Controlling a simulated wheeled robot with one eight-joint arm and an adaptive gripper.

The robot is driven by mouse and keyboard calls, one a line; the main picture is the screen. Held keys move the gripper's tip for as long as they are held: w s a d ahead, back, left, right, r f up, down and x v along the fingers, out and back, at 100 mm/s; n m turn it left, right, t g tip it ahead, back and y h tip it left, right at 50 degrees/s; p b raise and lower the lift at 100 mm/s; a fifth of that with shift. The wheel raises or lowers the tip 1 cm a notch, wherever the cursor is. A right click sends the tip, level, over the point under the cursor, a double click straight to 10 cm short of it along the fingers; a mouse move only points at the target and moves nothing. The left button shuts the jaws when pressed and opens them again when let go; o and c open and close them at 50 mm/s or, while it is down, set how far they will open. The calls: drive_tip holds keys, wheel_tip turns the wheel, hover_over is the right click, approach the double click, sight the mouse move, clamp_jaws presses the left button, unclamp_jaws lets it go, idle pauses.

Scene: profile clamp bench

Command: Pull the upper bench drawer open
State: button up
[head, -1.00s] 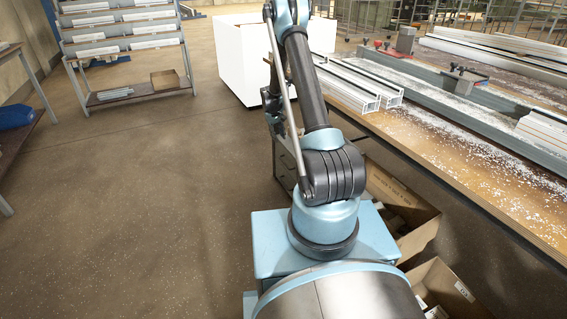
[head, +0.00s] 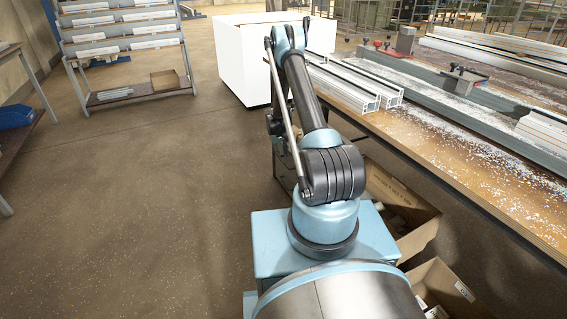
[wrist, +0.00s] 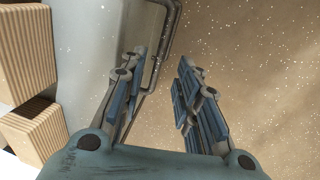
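In the wrist view my gripper (wrist: 161,68) is open, with its two blue-padded fingers apart and nothing held between them. A dark bar handle (wrist: 159,55) on a grey drawer front (wrist: 88,35) shows near the left finger, in the gap between the fingertips as pictured. I cannot tell whether a finger touches it. The left finger hides the handle's lower end. I cannot tell there whether any drawer stands out. My gripper is largely hidden in the head view.
The wooden bench top (head: 440,165) runs along the right, with white profiles (head: 345,88) and a grey clamp rail (head: 440,95) on it. Cardboard boxes (head: 410,225) sit beneath. A white block (head: 243,65) stands beyond my arm. The floor (head: 140,210) at left is clear.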

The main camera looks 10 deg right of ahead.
sight(284, 163)
drive_tip(key=shift+w+d+f, duration=0.1)
drive_tip(key=shift+d+f, duration=0.1)
drive_tip(key=shift+f, duration=0.75)
drive_tip(key=shift+w+d+f, duration=0.1)
drive_tip(key=shift+d+f, duration=0.05)
drive_tip(key=shift+f, duration=0.75)
drive_tip(key=shift+d+f, duration=0.2)
drive_tip(key=shift+f, duration=0.75)
clamp_jaws()
